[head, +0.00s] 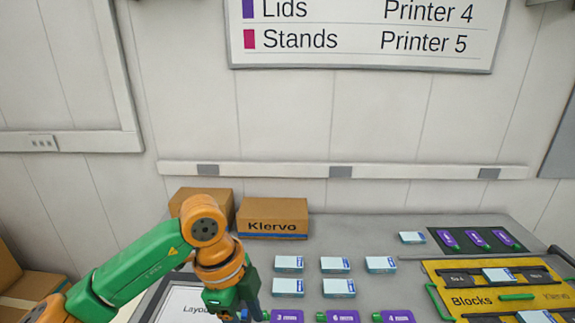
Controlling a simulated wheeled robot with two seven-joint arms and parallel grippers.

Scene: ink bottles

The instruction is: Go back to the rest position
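My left arm, green and orange, comes in from the lower left and bends down at an orange wrist. My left gripper (247,308) points down at the bottom edge of the head view, over the table (345,235) between a white layout sheet (185,300) and the nearest purple-labelled item. Its fingertips are small and partly cut off, so I cannot tell whether it is open or shut or holds anything. My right arm and gripper are not in view.
Purple-labelled items with green ends (343,317) line the front edge. Several white-and-blue boxes (334,264) lie behind them. Cardboard boxes (272,217) stand at the back. A yellow Blocks tray (470,300) and a dark mat (438,238) with purple items are right. The back middle is clear.

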